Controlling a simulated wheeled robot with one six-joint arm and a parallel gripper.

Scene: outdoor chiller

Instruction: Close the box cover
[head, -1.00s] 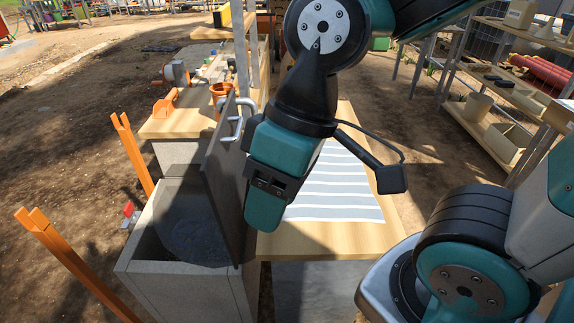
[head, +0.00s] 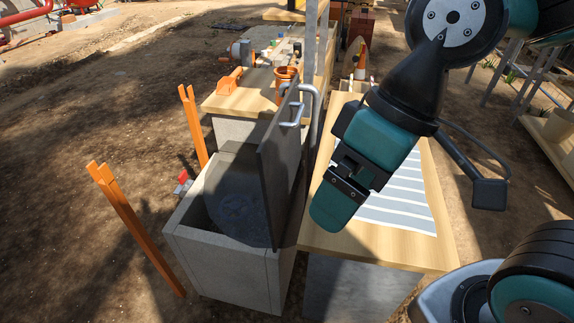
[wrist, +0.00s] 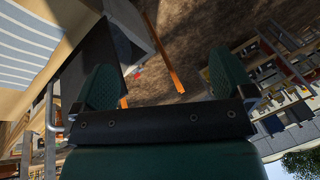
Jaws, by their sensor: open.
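The grey box (head: 222,262) stands on the ground in the head view, its top open and a round dark shape inside. Its grey cover (head: 279,170) stands upright along the box's right edge, with a metal handle (head: 293,112) near its top. My gripper (head: 335,200) is to the right of the cover, above the wooden table, apart from the cover and empty. In the wrist view my gripper's two green fingers (wrist: 163,85) are spread apart. The cover (wrist: 97,65) shows there as a dark panel beside the left finger, and part of the box (wrist: 130,22) shows behind it.
A wooden table (head: 425,255) with a striped sheet (head: 395,205) stands right of the box. Orange posts (head: 135,225) stand to the left. A second wooden table (head: 235,103) with an orange pot (head: 286,82) is behind. Bare ground (head: 75,130) lies open at left.

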